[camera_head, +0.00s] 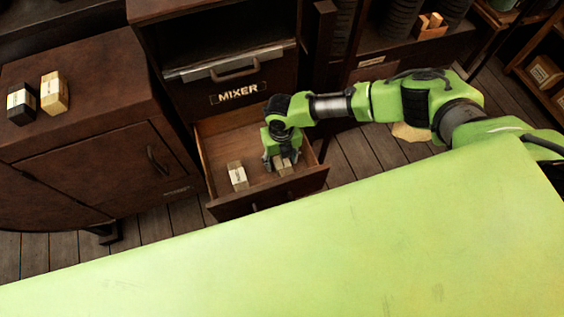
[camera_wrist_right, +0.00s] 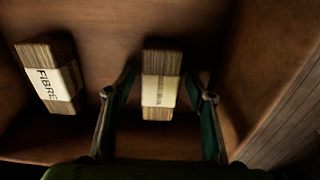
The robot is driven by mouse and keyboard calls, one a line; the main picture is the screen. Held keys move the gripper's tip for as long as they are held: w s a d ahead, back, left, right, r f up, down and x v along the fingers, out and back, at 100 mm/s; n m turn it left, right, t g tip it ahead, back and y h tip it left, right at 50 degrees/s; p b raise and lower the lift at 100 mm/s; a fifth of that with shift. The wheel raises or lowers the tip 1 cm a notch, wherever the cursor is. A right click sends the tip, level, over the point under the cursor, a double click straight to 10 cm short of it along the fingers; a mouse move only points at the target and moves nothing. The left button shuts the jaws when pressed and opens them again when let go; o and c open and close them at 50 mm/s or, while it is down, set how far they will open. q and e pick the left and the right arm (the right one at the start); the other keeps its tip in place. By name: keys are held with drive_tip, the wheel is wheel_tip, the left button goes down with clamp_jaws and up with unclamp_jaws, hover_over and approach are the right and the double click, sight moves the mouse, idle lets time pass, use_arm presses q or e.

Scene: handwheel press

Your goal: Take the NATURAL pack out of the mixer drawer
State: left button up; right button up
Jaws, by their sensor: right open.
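The mixer drawer (camera_head: 215,147) is pulled open below the MIXER label, and two packs lie in it. My right gripper (camera_head: 281,163) reaches down into the drawer over the right-hand pack (camera_head: 287,167). In the right wrist view this pack (camera_wrist_right: 161,84) has a pale band whose print is too small to read. The open fingers of my right gripper (camera_wrist_right: 160,97) stand on either side of it, with a gap on both sides. The other pack (camera_wrist_right: 50,75), banded FIBRE, lies to the left, outside the fingers; it also shows in the head view (camera_head: 237,176). My left gripper is not in view.
Two blocks, one dark and white (camera_head: 21,105) and one pale (camera_head: 54,93), stand on the brown cabinet (camera_head: 95,130) at left. The drawer walls are close around my right gripper, with the right wall (camera_wrist_right: 285,100) nearest.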

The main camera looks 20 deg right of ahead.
drive_tip(key=c, duration=1.2)
